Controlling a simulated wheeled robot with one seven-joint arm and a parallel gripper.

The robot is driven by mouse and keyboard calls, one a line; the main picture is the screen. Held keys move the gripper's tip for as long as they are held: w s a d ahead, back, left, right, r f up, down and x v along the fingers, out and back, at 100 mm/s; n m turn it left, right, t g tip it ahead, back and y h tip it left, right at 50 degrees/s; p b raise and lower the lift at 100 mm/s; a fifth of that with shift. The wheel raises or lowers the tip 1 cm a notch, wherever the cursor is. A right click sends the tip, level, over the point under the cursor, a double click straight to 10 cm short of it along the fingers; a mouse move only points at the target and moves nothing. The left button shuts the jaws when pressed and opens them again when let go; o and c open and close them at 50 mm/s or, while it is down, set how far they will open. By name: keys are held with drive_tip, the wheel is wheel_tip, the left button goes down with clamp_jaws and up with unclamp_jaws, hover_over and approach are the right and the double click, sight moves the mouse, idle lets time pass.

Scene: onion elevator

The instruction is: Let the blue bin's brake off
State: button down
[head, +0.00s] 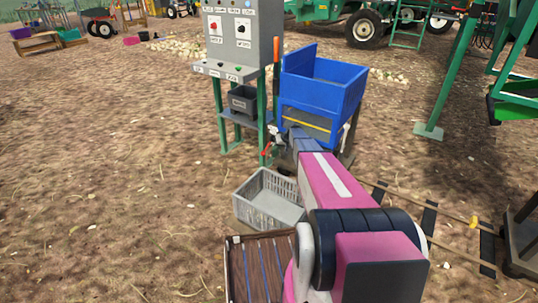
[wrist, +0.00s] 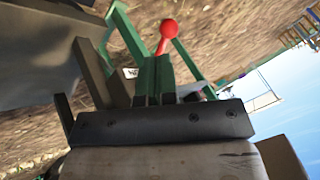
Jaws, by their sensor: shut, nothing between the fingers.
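The blue bin (head: 322,92) stands on a dark wheeled frame to the right of the control stand in the head view. A small red lever end (head: 266,149) shows low at its left side, close to my gripper (head: 276,140). In the wrist view a lever with a round red knob (wrist: 168,28) sticks up just beyond my gripper's fingers (wrist: 156,62). The fingers are shut and empty. I cannot tell whether they touch the lever. My arm hides part of the bin's lower front.
A grey control stand (head: 243,35) with switches and a shelf holding a dark box (head: 242,100) stands left. A grey crate (head: 268,200) and a slatted wooden box (head: 238,270) lie below my arm. Rails (head: 430,215) run at right. Open ground lies left.

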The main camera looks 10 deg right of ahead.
sight(268, 146)
drive_tip(key=shift+w+d+f, duration=0.25)
drive_tip(key=shift+w+d, duration=0.05)
drive_tip(key=shift+w, duration=0.35)
drive_tip(key=shift+w+d+f, duration=0.25)
drive_tip(key=shift+w+d, duration=0.05)
drive_tip(key=shift+w, duration=0.3)
drive_tip(key=x, duration=1)
drive_tip(key=shift+a+r, duration=0.1)
drive_tip(key=shift+r, duration=0.1)
